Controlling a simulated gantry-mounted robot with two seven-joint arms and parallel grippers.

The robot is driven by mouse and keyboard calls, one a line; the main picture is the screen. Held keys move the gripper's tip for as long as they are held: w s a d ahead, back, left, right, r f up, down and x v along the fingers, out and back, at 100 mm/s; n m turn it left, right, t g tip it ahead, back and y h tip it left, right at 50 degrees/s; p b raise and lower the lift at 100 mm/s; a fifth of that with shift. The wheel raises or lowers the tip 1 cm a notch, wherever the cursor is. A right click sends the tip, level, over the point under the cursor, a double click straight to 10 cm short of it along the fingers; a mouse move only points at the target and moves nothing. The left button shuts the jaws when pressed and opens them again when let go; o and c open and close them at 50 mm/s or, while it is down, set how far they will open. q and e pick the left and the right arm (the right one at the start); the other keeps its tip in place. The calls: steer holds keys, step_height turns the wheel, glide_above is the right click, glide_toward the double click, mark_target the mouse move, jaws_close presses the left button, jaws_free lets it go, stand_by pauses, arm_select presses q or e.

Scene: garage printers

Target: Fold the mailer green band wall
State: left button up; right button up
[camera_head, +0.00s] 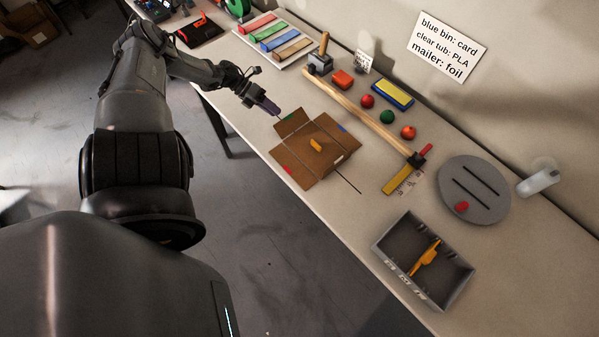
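The mailer (329,157) is a brown cardboard piece lying opened out on the bench, with flaps spreading from a middle panel. A small yellow-orange piece (316,145) lies on the middle panel. The wall with a small green mark (289,122) is at the mailer's upper left; I cannot tell how far it is tilted. Other walls carry a red mark at the lower left and a blue mark at the upper right. My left gripper (275,112) is just above and left of the green-marked wall, its dark fingers too small to judge. My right gripper is not in view.
A wooden strip (355,112) lies behind the mailer, with several coloured balls beyond it. A grey bin (378,246) and round grey plate (447,184) stand to the right. A tray of coloured bars (247,40) is at the back. The bench's front edge runs close to the mailer.

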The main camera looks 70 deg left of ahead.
arm_select(q)
steer(key=p+v, duration=0.2)
steer(key=v, duration=0.4)
steer(key=w+d+r+n+h, duration=0.1)
steer(key=w+d+r+h, duration=0.2)
steer(key=w+d, duration=1.3)
steer(key=s+d+f+m+g, duration=0.1)
steer(key=s+d+g, duration=0.3)
steer(key=d, duration=0.5)
steer(key=s+d+f+m+g, duration=0.1)
steer(key=s+d+g, duration=0.2)
steer(key=s+d, duration=0.5)
steer(key=shift+d+f+g+y+b, duration=0.15)
steer(key=shift+d+g+y+b, duration=0.2)
steer(key=shift+d, duration=0.25)
steer(key=shift+s, duration=0.15)
